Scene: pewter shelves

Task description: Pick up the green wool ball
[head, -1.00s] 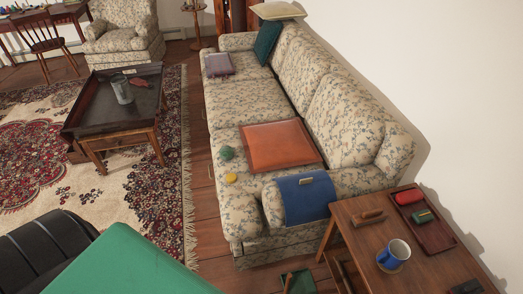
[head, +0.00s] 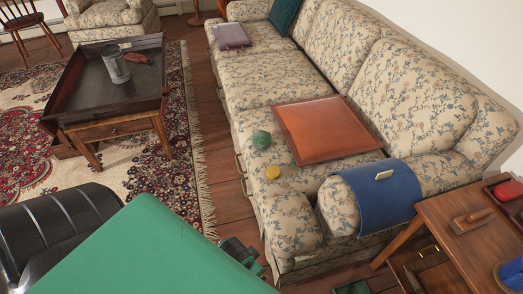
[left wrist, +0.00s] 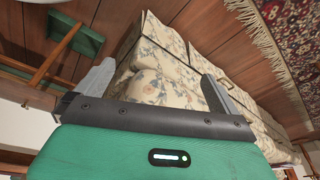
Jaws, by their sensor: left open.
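The green wool ball (head: 261,140) lies on the front part of the sofa seat (head: 262,96), left of the orange-brown cushion (head: 328,130). In the head view my left arm's green link fills the lower middle, well short of the ball. In the left wrist view my left gripper (left wrist: 158,70) is open, with nothing between its fingers. The patterned sofa shows beyond them. I cannot make out the ball in that view. My right gripper is in neither view.
A yellow round object (head: 273,172) lies just in front of the ball. A blue cloth (head: 372,200) hangs over the sofa arm. A wooden side table (head: 462,238) stands at right, a low tray-topped table (head: 92,88) at left. Bare floor (head: 208,130) runs along the sofa front.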

